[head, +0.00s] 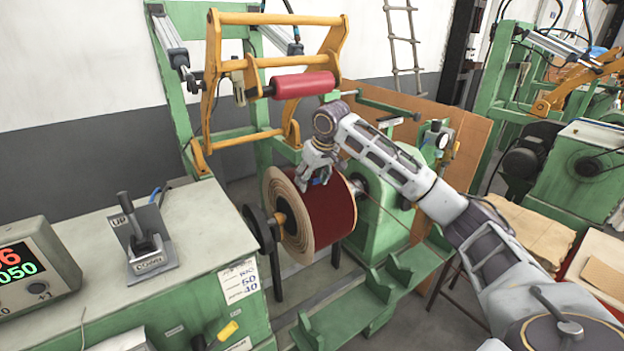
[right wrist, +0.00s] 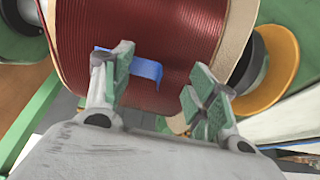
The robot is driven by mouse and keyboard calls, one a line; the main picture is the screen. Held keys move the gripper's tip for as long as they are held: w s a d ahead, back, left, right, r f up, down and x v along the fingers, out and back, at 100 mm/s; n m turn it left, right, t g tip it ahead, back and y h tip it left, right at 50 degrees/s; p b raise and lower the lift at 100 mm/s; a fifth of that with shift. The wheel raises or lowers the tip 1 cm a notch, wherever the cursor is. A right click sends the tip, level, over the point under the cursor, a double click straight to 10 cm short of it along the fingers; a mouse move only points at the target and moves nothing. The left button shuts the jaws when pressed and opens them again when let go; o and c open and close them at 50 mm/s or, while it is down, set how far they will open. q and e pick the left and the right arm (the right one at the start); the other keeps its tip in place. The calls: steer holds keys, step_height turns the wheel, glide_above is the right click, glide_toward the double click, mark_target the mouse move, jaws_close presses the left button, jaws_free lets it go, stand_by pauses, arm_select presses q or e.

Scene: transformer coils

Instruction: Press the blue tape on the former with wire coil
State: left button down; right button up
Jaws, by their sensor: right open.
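The former with wire coil (head: 328,212) is a drum wound with dark red wire between tan flanges, mounted on the machine's shaft. In the right wrist view the coil (right wrist: 150,35) fills the top. My right gripper (head: 318,178) is over the top of the coil, pointing down. In the right wrist view my right gripper (right wrist: 162,92) is open, with its left finger overlapping the tape and its right finger near the flange. Whether it touches is unclear. My left gripper is not in view.
A yellow frame with a red roller (head: 303,84) stands above and behind the coil. A green bench (head: 195,225) with a lever box (head: 146,245) and a display (head: 35,266) is at the left. The green headstock (head: 385,215) stands right of the coil.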

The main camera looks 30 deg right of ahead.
steer(key=shift+r, duration=2.5)
stand_by(0.5)
